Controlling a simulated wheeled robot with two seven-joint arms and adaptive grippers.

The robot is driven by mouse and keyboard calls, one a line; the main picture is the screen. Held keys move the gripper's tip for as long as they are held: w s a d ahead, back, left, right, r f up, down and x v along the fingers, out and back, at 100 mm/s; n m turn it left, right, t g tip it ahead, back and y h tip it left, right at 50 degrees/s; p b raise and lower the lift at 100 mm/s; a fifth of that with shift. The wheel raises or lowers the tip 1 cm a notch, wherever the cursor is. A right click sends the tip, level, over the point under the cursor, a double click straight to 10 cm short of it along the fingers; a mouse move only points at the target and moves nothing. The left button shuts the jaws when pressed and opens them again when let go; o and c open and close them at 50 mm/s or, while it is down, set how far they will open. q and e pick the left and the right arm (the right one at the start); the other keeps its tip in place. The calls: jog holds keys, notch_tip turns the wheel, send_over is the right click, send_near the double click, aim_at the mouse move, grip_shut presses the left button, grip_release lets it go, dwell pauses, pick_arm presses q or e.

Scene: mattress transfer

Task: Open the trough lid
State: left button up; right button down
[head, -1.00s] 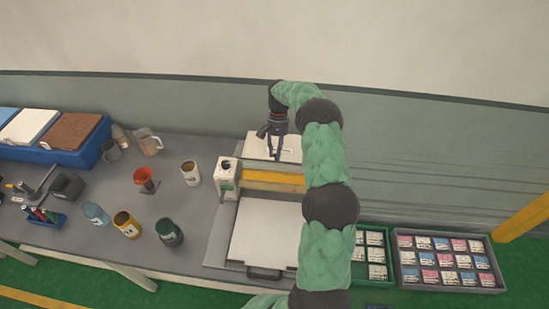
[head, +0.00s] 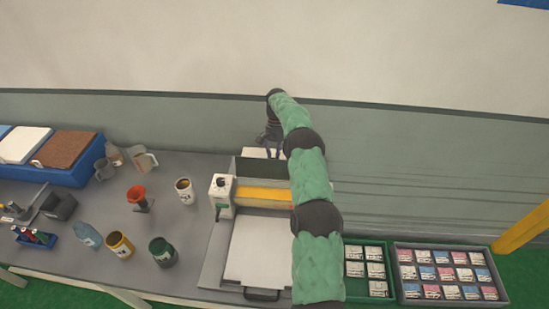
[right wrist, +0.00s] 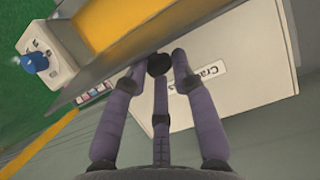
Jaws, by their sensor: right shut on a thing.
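The trough (head: 262,195) shows its yellow inside in the head view, between a white end block and my arm. Its dark green lid (head: 258,170) stands raised along the trough's far side. In the right wrist view, the yellow inside (right wrist: 115,22) lies beyond the tilted lid (right wrist: 110,75). My right gripper (head: 273,152) is behind the lid, partly hidden by it. In the wrist view, my right gripper (right wrist: 158,60) is shut on the black lid knob (right wrist: 158,66). My arm hides the trough's right end. My left gripper is not in view.
A white labelled box (right wrist: 250,75) lies close behind the trough. A pale flat plate (head: 258,250) is in front of it. Cups, a funnel and bottles stand left of it. A green crate (head: 367,296) and a grey crate (head: 450,299) of small packs stand right.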

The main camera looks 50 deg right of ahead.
jog(key=shift+x, duration=0.95)
jog(key=shift+r, duration=0.1)
jog(key=c, duration=1.2)
grip_release()
jog(key=shift+o, duration=0.7)
jog(key=shift+w, duration=0.2)
jog(key=shift+w+d, duration=0.15)
jog(key=shift+r, duration=0.3)
